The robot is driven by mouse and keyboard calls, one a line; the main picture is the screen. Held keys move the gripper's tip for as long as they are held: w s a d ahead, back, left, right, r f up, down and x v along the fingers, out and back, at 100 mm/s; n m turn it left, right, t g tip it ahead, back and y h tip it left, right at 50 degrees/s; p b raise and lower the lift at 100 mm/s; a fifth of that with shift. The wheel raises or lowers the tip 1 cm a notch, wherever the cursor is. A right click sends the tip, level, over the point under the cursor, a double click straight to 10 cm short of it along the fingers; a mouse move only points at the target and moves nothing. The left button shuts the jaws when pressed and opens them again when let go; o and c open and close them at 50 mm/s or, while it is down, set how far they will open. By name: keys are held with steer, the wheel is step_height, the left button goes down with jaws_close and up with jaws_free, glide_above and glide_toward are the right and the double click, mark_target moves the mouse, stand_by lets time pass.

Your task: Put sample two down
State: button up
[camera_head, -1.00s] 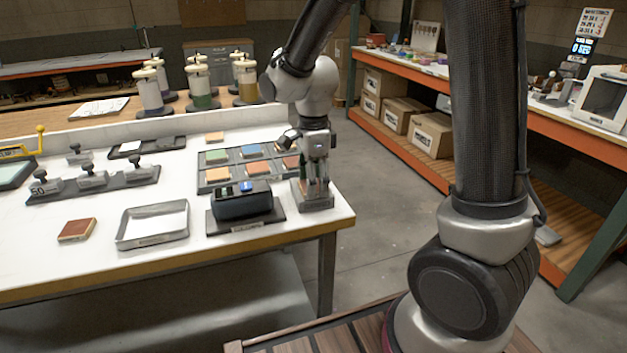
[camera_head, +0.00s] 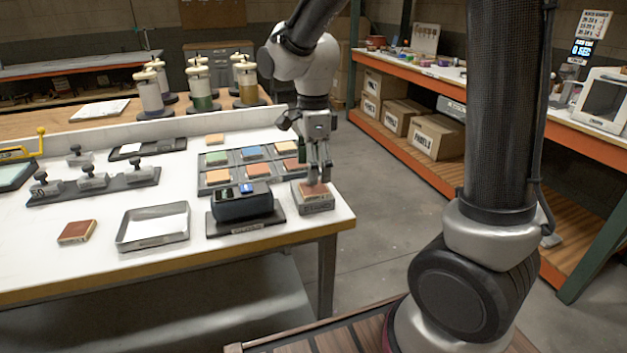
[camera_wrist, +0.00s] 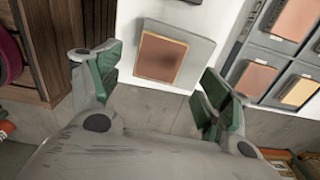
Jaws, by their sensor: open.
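A reddish-brown square sample (camera_head: 312,190) lies flat on a small grey block-shaped stand (camera_head: 314,204) at the right end of the white table. In the wrist view the same sample (camera_wrist: 160,58) sits on the pale stand top (camera_wrist: 190,41), inside its edges. I cannot read any number on it. My gripper (camera_head: 319,178) is just above the sample, pointing down. In the wrist view its green-padded fingers (camera_wrist: 160,88) are spread wide and empty, apart from the sample.
A black-based device (camera_head: 242,205) stands close to the left of the stand. Behind it is a tray of coloured samples (camera_head: 235,167). A metal tray (camera_head: 153,226) and another brown sample (camera_head: 77,232) lie further left. The table edge is close on the right.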

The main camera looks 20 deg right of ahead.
mark_target(314, 188)
step_height(314, 188, up, 7)
steer(key=s+d+r+n+t, duration=0.2)
steer(key=s+d+n, duration=0.5)
steer(key=s+n, duration=0.2)
steer(key=s+d+r+n+t, duration=0.1)
steer(key=s+d+n+t, duration=0.1)
steer(key=s+d+n, duration=0.6)
steer(key=shift+s+r+n, duration=0.4)
steer(key=shift+s+n, duration=0.5)
steer(key=shift+s, duration=0.1)
